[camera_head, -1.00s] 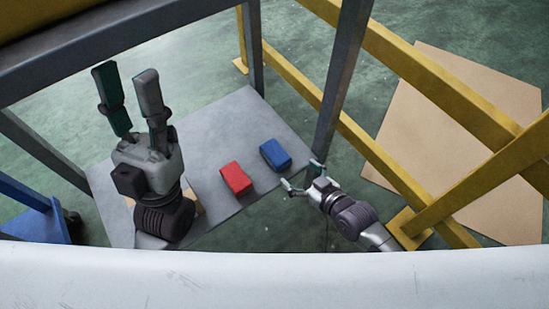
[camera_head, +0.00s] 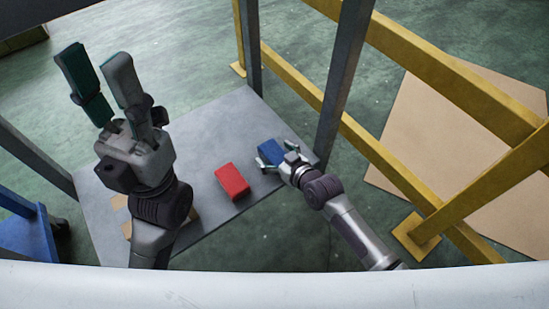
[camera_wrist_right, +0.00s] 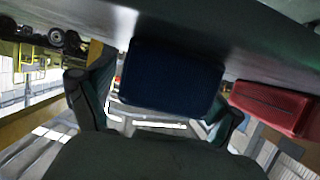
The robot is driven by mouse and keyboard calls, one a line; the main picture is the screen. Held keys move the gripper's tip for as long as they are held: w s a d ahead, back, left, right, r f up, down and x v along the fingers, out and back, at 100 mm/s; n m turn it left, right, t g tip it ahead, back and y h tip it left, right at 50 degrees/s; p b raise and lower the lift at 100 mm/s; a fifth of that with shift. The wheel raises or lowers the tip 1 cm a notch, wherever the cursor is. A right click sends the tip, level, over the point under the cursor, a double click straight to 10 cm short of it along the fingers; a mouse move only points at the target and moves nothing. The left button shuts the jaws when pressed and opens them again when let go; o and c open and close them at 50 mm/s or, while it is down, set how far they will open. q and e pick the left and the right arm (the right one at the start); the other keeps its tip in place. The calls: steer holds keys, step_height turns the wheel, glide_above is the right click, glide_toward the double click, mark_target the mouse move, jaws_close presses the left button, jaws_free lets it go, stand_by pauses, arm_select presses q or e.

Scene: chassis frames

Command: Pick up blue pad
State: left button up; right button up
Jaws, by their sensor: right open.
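The blue pad (camera_head: 270,150) lies on the grey tabletop (camera_head: 205,135), near its right corner. My right gripper (camera_head: 275,157) is open at the pad's near side, with its fingers reaching toward the pad's two sides. In the right wrist view the dark blue pad (camera_wrist_right: 172,75) sits ahead, between the spread fingers (camera_wrist_right: 160,95). A gap shows on the left finger's side; whether the right finger touches the pad I cannot tell. My left gripper (camera_head: 97,56) is raised over the left part of the table, open and empty.
A red pad (camera_head: 232,181) lies left of the blue one; in the right wrist view it is at the right (camera_wrist_right: 275,105). A grey post (camera_head: 342,80) and yellow rails (camera_head: 390,160) stand right of the table. A blue object (camera_head: 25,225) is at far left.

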steer(key=c, duration=1.1)
steer(key=shift+r, duration=0.15)
